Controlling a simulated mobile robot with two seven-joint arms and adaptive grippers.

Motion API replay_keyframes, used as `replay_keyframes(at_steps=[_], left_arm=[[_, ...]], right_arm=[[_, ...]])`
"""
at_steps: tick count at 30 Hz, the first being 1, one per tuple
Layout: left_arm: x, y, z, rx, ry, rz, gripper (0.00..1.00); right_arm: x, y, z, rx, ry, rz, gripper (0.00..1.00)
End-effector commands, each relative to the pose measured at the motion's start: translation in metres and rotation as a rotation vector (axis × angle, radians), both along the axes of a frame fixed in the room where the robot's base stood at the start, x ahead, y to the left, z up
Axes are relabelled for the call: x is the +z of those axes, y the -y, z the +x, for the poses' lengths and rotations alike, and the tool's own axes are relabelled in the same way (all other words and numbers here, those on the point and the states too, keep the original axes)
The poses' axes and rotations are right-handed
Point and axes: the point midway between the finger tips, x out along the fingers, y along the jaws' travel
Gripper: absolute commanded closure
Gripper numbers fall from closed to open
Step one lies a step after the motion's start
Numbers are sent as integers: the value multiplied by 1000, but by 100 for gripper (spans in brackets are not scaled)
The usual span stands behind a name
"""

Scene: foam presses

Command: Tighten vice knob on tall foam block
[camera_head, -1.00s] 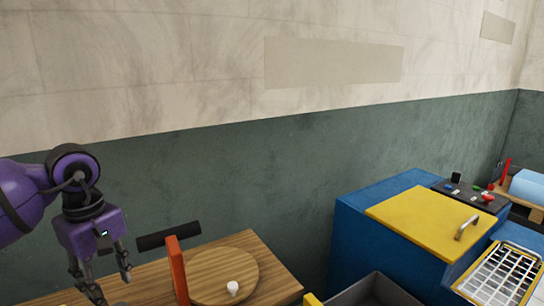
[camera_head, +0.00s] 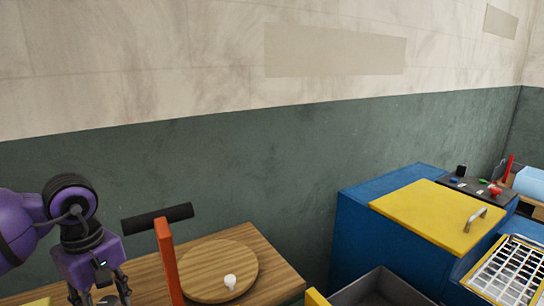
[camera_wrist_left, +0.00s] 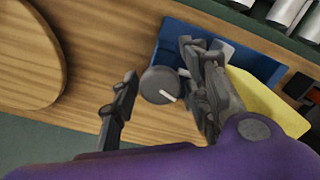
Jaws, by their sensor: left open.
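In the left wrist view, a dark round knob (camera_wrist_left: 160,85) with a white pointer mark sits beside a blue vice-like body (camera_wrist_left: 182,38). A yellow block (camera_wrist_left: 268,100), possibly the foam, is partly hidden behind a finger at the right. My left gripper (camera_wrist_left: 158,62) is open, with one finger on each side of the knob. A gap shows at the left finger; contact at the right finger cannot be told. In the head view, my left gripper (camera_head: 98,292) points down over the table's left part, its fingertips near the bottom edge. My right gripper is not in view.
A red upright (camera_head: 168,262) with a black bar (camera_head: 157,218) stands close right of the left gripper. A round wooden board (camera_head: 205,262) with a white knob (camera_head: 230,281) lies on the wooden table (camera_head: 262,250). A blue machine (camera_head: 350,235) with a yellow lid (camera_head: 430,215) stands right.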

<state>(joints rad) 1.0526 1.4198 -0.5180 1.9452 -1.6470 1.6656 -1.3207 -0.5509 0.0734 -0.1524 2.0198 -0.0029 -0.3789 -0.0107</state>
Motion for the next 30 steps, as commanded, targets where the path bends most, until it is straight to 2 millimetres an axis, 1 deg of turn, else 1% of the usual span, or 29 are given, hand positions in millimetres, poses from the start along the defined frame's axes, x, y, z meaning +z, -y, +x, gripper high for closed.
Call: replay_keyframes(at_steps=[2,9,13,16,30], left_arm=[[1,0,0,0,0,0,59],[1,0,1,0,2,-1,90],[0,0,1,-12,3,-1,91],[-1,0,1,-65,3,-1,91],[0,-2,3,-442,7,6,98]], right_arm=[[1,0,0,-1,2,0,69],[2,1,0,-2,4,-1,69],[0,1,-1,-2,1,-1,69],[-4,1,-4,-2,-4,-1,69],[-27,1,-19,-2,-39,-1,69]])
